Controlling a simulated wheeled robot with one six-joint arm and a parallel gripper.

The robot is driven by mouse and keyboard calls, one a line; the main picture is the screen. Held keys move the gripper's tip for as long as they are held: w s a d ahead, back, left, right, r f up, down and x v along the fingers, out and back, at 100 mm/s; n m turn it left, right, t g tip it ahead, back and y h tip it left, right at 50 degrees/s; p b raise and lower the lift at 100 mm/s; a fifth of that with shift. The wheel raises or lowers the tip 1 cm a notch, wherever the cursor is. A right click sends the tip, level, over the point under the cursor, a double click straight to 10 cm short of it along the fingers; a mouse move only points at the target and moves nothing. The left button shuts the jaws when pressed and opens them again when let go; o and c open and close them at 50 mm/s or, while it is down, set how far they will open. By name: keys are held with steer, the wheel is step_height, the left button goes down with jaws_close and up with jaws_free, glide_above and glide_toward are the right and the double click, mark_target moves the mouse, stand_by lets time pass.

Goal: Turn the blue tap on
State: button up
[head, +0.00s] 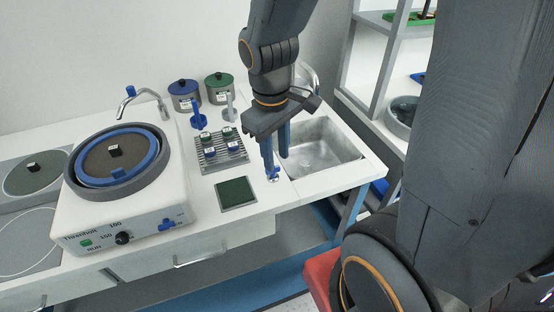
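My gripper (277,164) hangs over the counter at the left edge of the sink, its two blue fingers pointing down and apart, with nothing visible between them. A small blue-and-white fitting (273,174) is on the counter right at the nearer fingertip, partly hidden by it; I cannot tell whether they touch. A curved metal spout (145,93) with a blue part stands behind that machine. Which blue piece is the tap handle is not clear.
The metal sink basin (322,155) lies right of my gripper, with a faucet (311,77) behind it, partly hidden by my arm. A rack with small samples (222,150) and a dark green pad (236,193) lie to the left. Blue (184,95) and green-lidded (219,88) pots stand behind.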

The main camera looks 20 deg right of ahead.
steer(key=w+a+f+n+h+b, duration=0.2)
steer(key=w+f+n+h+b, duration=0.25)
steer(key=w+n, duration=0.6)
steer(key=shift+s+d+f+n+g+y+p, duration=0.15)
steer(key=shift+s+d+f+n, duration=0.3)
steer(key=shift+f, duration=0.65)
steer(key=shift+s+d+f+n+g+y+p, duration=0.1)
steer(key=shift+s+d+f+n+y+p, duration=0.15)
steer(key=shift+s+d+f, duration=0.6)
steer(key=shift+s+d+f+n+g+y+p, duration=0.15)
steer(key=shift+f+n, duration=0.3)
steer(key=shift+f, duration=0.95)
jaws_close()
